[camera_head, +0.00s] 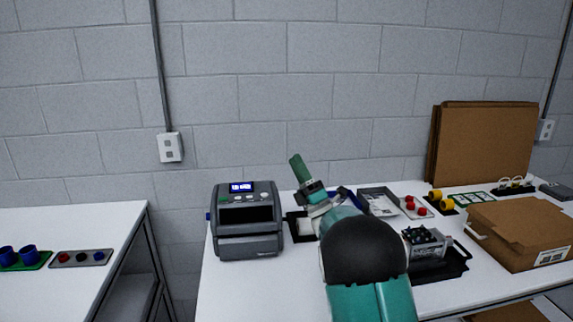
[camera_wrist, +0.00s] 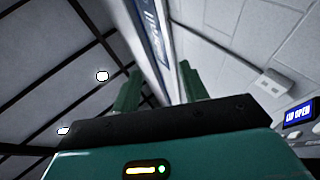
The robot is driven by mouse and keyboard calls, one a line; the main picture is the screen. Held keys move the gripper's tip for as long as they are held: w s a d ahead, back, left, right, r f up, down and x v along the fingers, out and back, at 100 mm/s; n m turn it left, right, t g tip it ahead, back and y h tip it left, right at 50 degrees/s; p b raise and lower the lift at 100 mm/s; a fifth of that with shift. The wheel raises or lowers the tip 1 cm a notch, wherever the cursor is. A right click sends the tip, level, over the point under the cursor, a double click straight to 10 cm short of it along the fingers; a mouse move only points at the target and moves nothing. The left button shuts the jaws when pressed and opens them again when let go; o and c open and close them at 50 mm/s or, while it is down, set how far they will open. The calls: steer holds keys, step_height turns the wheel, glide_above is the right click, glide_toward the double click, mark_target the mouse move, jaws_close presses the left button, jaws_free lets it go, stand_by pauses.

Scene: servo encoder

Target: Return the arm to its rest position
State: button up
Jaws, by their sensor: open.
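My arm rises from the bottom of the head view, with a teal lower part and a dark rounded joint. My gripper (camera_head: 297,160) is at its far end, pointing up and slightly left above the table, to the right of the grey printer-like device (camera_head: 247,220). Its two green fingers stand apart in the wrist view (camera_wrist: 160,75), with nothing held between them. The device also shows at the right edge of the wrist view (camera_wrist: 298,114); its blue display appears to read "LID OPEN". My arm hides part of the table behind it.
The white table (camera_head: 232,290) holds a grey tray (camera_head: 377,202), a black tray (camera_head: 455,266) with a device, red and yellow parts and a cardboard box (camera_head: 520,232). A second table (camera_head: 60,222) stands left across a gap. A block wall is behind.

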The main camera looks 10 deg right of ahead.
steer(key=d+r+m+t+h, duration=0.25)
steer(key=r+m+h, duration=0.25)
steer(key=m+h, duration=0.7)
steer(key=s+d+f+m+g+h, duration=0.1)
steer(key=s+d+m+g+h, duration=0.2)
steer(key=s+m+g+h, duration=0.5)
steer(key=s+a+f+m+g+y, duration=0.2)
steer(key=s+f+m+g, duration=0.2)
steer(key=s+f+m, duration=0.3)
steer(key=s, duration=0.5)
steer(key=shift+s, duration=0.25)
steer(key=s+a+f+m+g, duration=0.1)
steer(key=s+f+g, duration=0.1)
steer(key=s, duration=0.4)
steer(key=s+a+f+m+g, duration=0.1)
steer(key=s+f+m+g, duration=0.1)
steer(key=s+f, duration=0.2)
steer(key=s+a+f+m+g, duration=0.1)
steer(key=s+f+g, duration=0.2)
steer(key=s, duration=0.7)
steer(key=shift+s+f+m+y, duration=0.2)
steer(key=shift+f+m+y, duration=0.1)
steer(key=shift+m, duration=0.1)
steer(key=shift+c, duration=0.8)
steer(key=shift+s+d, duration=0.1)
steer(key=shift+d, duration=0.05)
